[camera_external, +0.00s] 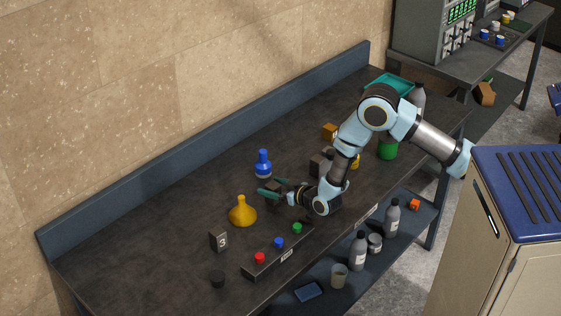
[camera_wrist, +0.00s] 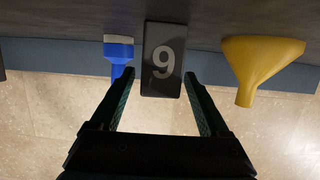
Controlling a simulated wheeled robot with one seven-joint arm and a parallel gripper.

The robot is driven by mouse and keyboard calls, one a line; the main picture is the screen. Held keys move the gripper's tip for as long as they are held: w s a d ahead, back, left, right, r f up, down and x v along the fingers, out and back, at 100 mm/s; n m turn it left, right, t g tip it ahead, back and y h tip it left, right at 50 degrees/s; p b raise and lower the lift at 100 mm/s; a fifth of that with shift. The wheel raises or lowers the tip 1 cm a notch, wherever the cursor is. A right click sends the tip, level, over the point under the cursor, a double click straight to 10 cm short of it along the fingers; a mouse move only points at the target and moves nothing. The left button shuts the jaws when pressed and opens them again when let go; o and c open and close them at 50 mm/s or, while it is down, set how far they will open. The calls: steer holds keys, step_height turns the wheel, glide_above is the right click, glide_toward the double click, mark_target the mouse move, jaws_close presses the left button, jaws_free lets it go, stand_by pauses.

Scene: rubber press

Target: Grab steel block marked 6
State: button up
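The dark steel block (camera_wrist: 163,82) is in the middle of the wrist view, with a pale digit that reads as 9 there. That view is upside down, with the table at the top, so the digit is a 6 on the upright block. My gripper (camera_wrist: 159,73) is open, with one fingertip on each side of the block's upper end. A gap shows at the left finger; the right fingertip looks very close to the block, and I cannot tell whether it touches. In the external view my gripper (camera_external: 270,187) is low over the table and largely hides the block.
A block marked 3 (camera_external: 219,240) and a button panel (camera_external: 277,251) are nearer the front. Dark blocks (camera_external: 319,165) stand to the right. The table's left part is clear.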

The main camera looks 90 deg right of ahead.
jaws_close()
stand_by(0.4)
stand_by(0.7)
steer(key=shift+r, duration=0.15)
